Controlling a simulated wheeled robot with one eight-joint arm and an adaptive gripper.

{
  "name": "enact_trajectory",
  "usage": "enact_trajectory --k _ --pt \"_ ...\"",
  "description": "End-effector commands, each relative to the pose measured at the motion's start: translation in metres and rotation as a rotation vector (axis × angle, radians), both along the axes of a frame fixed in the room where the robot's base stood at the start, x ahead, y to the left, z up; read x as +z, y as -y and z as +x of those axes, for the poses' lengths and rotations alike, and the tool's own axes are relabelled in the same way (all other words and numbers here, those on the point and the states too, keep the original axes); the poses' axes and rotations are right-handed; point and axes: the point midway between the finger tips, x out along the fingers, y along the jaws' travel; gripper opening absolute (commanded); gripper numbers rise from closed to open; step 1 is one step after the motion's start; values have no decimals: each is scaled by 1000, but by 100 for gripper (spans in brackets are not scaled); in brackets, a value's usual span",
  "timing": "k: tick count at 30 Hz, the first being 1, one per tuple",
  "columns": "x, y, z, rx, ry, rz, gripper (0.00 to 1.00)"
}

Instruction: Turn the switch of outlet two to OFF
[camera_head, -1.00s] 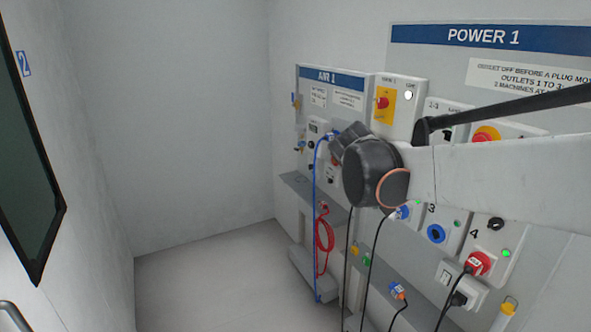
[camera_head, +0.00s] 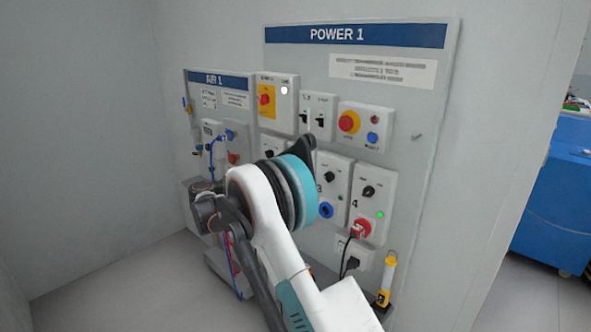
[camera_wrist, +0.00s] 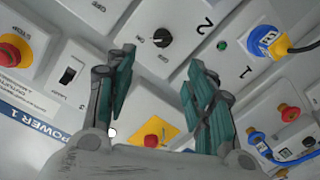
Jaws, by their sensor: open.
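In the wrist view, the outlet two switch (camera_wrist: 163,38) is a small black rotary knob on a pale box marked 2. It lies just beyond my gripper (camera_wrist: 160,60), roughly between the fingertips. The green-padded fingers are spread apart with nothing between them, and no contact with the knob shows. The knob's pointer and labels are too small to read. In the head view, my arm covers outlet two and my gripper cannot be made out.
A blue machine (camera_head: 553,200) is farther right; floor at left is clear.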

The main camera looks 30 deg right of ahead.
Motion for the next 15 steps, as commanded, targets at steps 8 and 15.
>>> enact_trajectory --k 8,15 --pt "-16 -1 12 -16 58 -56 49" --pt "-18 28 22 -18 57 -56 49"
